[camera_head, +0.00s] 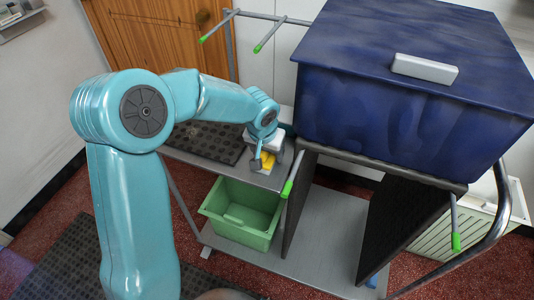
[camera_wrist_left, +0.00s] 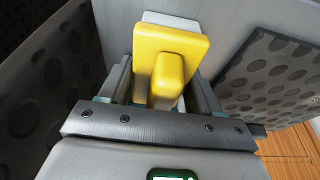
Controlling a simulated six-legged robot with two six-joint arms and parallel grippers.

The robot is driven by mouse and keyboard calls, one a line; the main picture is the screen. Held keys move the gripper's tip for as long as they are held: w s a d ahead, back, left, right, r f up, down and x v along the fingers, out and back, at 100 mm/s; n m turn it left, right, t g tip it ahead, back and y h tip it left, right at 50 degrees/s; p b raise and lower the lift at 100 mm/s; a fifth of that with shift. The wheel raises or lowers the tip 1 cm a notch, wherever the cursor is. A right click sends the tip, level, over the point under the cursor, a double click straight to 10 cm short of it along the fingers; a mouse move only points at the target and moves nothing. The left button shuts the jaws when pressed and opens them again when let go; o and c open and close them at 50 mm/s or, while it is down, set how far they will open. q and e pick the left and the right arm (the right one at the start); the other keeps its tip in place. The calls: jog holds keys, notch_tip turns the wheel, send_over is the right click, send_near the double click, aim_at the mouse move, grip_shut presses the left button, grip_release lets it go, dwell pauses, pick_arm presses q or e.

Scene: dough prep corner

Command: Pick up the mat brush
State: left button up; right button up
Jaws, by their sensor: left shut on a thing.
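The mat brush (camera_head: 267,161) is a small yellow thing at the front right of the grey metal shelf, partly hidden by my left gripper (camera_head: 262,152). In the left wrist view the mat brush (camera_wrist_left: 184,42) shows a yellow plate with a rounded yellow handle and a pale strip along its far edge. The fingers of my left gripper (camera_wrist_left: 164,88) are on both sides of the handle, shut on it. I cannot tell whether the brush touches the shelf. My right gripper is not in view.
A dark dotted mat (camera_head: 210,140) lies on the shelf left of the brush. A green bin (camera_head: 240,212) stands below. A big blue box (camera_head: 400,100) stands close at the right. Green-tipped rods (camera_head: 288,187) stick out near the gripper.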

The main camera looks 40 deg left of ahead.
pick_arm(q)
jog(key=shift+a+r, duration=0.15)
notch_tip(320, 180, up, 6)
jog(key=shift+r+b, duration=0.2)
jog(key=shift+b, duration=0.25)
jog(key=s+a, duration=0.1)
jog(key=a, duration=0.5)
jog(key=s+a+b, duration=0.1)
jog(key=s+a, duration=0.1)
jog(key=a, duration=0.4)
jog(key=s+a+b, duration=0.1)
jog(key=a, duration=0.6)
jog(key=shift+s+a+r, duration=0.1)
jog(key=shift+s+r, duration=0.05)
jog(key=shift+s, duration=0.15)
